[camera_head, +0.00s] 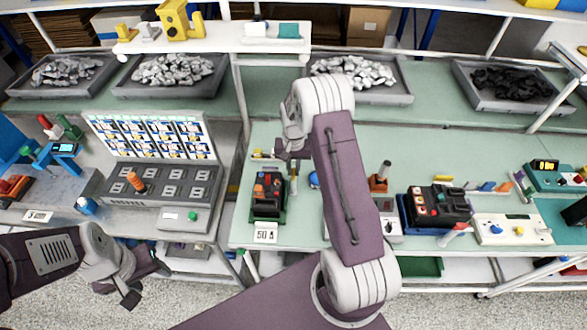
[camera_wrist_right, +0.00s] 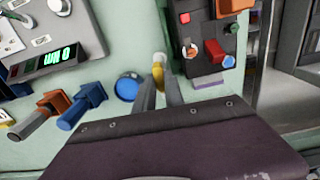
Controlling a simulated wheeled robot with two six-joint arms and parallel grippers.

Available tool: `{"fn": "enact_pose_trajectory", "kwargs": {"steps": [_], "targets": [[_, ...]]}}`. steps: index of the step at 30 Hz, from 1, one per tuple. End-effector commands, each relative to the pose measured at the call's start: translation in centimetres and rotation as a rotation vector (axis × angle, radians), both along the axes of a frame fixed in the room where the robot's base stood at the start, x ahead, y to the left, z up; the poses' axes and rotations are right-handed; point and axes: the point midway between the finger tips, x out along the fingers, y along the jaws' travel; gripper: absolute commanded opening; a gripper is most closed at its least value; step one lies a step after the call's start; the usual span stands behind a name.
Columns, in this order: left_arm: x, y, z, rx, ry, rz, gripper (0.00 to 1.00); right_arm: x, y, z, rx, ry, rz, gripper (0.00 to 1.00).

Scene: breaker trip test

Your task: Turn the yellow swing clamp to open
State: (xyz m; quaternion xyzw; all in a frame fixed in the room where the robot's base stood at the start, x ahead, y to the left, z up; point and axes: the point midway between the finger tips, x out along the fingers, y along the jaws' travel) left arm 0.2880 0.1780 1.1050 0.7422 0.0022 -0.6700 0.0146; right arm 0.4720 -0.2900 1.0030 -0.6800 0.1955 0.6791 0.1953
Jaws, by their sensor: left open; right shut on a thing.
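The yellow swing clamp (camera_wrist_right: 158,74) shows in the right wrist view between the two fingers of my right gripper (camera_wrist_right: 160,88), which is shut on it. A pale round end shows just beyond the yellow part. In the head view my right gripper (camera_head: 292,178) is low over the bench, just right of the green fixture (camera_head: 282,212) with the dark breaker (camera_head: 268,186); it hides the clamp there. The breaker, with red and blue parts, also shows in the right wrist view (camera_wrist_right: 203,45). My left gripper (camera_head: 135,292) is open and empty, low at the left, in front of the bench.
A blue round knob (camera_wrist_right: 127,87) sits close beside my right fingers. A meter (camera_wrist_right: 45,62) and orange and blue handles (camera_wrist_right: 85,103) stand farther left in that view. A "50 A" card (camera_head: 265,233) lies before the fixture. A shelf (camera_head: 215,44) runs above the bench.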

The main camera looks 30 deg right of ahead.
Motion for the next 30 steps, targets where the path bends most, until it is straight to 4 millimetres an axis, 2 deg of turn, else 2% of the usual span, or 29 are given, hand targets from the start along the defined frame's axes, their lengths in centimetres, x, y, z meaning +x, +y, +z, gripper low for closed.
{"fn": "enact_pose_trajectory", "kwargs": {"steps": [12,13,15,25,30], "targets": [[0.0,0.0,0.0,0.0,0.0,0.0,0.54,-0.4,0.2,-0.3,0.005,0.014,-0.008,0.0],[0.0,0.0,0.0,0.0,0.0,0.0,0.54,-0.4,0.2,-0.3,0.005,0.014,-0.008,0.22],[0.0,0.0,0.0,0.0,0.0,0.0,0.54,-0.4,0.2,-0.2,0.004,0.013,-0.007,0.35],[0.0,0.0,-0.1,0.0,0.0,0.0,0.54,-0.1,0.1,0.3,0.002,0.005,-0.006,0.35],[0.0,0.0,-0.7,0.0,0.0,0.0,0.54,0.0,0.1,3.6,0.0,-0.001,-0.006,0.35]]}}
